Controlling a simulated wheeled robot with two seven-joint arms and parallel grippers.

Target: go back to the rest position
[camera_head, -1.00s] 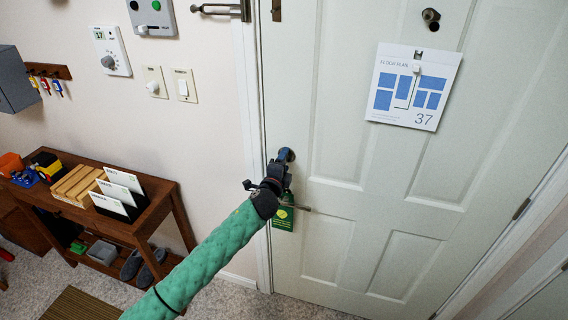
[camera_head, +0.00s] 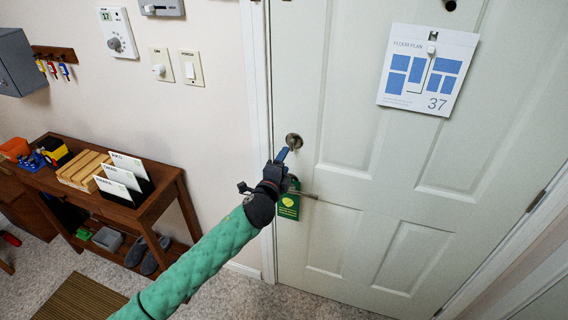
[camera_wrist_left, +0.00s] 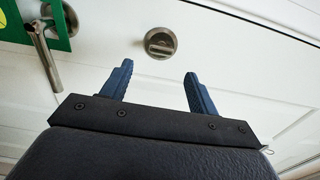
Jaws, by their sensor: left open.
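My left gripper (camera_head: 283,155) is in front of the door's left part, at the end of my green-sleeved arm. In the left wrist view its two blue fingers (camera_wrist_left: 159,78) are spread apart with nothing between them. A round metal deadbolt (camera_head: 294,141) sits on the door just beyond the fingertips. In the left wrist view the deadbolt (camera_wrist_left: 160,43) shows its thumb-turn, apart from the fingers. My right gripper is in neither current view.
The white door (camera_head: 340,130) has a lever handle (camera_head: 304,194) with a green hanger (camera_head: 289,203) just below my gripper. A floor plan sheet (camera_head: 427,70) hangs higher up. A wooden console table (camera_head: 163,196) with a letter holder stands left. Open carpet lies below.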

